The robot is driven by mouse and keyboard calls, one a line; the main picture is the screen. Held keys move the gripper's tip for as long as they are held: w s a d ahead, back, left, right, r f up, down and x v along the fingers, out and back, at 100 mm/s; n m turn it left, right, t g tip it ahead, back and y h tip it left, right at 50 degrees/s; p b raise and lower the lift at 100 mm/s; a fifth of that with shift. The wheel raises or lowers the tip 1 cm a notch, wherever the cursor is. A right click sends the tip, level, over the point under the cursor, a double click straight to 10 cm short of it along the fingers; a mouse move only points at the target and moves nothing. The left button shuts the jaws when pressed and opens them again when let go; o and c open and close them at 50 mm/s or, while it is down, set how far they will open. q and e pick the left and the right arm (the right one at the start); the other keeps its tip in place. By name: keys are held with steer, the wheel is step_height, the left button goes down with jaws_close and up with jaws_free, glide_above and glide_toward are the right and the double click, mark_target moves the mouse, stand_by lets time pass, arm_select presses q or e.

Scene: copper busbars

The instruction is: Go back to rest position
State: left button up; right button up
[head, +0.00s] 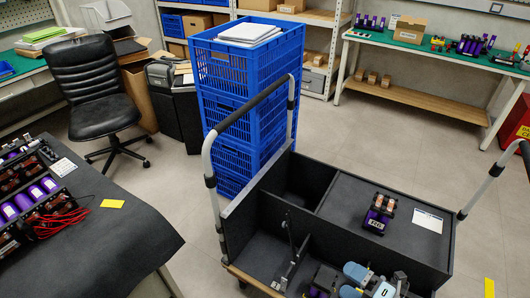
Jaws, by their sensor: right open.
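My right arm, with blue-grey joint caps, comes in at the bottom edge over the black cart (345,235). My right gripper (291,250) is dark and hard to make out against the cart's dark inside. It is open and I see nothing between its fingers. A purple and black unit with copper-coloured tops (379,214) stands on the cart's raised right-hand panel, apart from the gripper. Some purple parts show beside my arm at the bottom edge, mostly hidden. My left gripper is not in view.
Blue crates (240,75) are stacked behind the cart. The cart's tubular handles (213,180) rise at left and right. A dark-covered table (110,245) at left holds purple units and red cables. A black chair (100,90) stands behind it.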

steer(key=s+d+f+m+g+h, duration=0.1)
steer(key=s+d+f+m+h, duration=0.3)
steer(key=m, duration=0.5)
steer(key=s+d+f+m+g+h, duration=0.1)
steer(key=s+d+m+h, duration=0.4)
steer(key=m, duration=0.5)
steer(key=w+a+m+t+y+b, duration=0.1)
steer(key=w+a+m+t+b, duration=0.15)
steer(key=a+b, duration=0.4)
steer(key=w+a+m+t+y+b, duration=0.1)
steer(key=w+a+m+y+b, duration=0.15)
steer(key=a+b, duration=0.35)
arm_select(q)
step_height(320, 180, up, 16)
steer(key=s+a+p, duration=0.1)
steer(key=p, duration=3.2)
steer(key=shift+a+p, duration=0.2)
steer(key=shift+p, duration=0.15)
arm_select(e)
steer(key=s+d+r+g+h, duration=0.1)
steer(key=s+r, duration=0.1)
steer(key=r, duration=0.6)
steer(key=s+d+r+g+h, duration=0.1)
steer(key=r, duration=0.8)
steer(key=shift+s+d+r+h, duration=0.25)
steer(key=shift+s+d+h, duration=0.1)
steer(key=shift+s+d, duration=0.05)
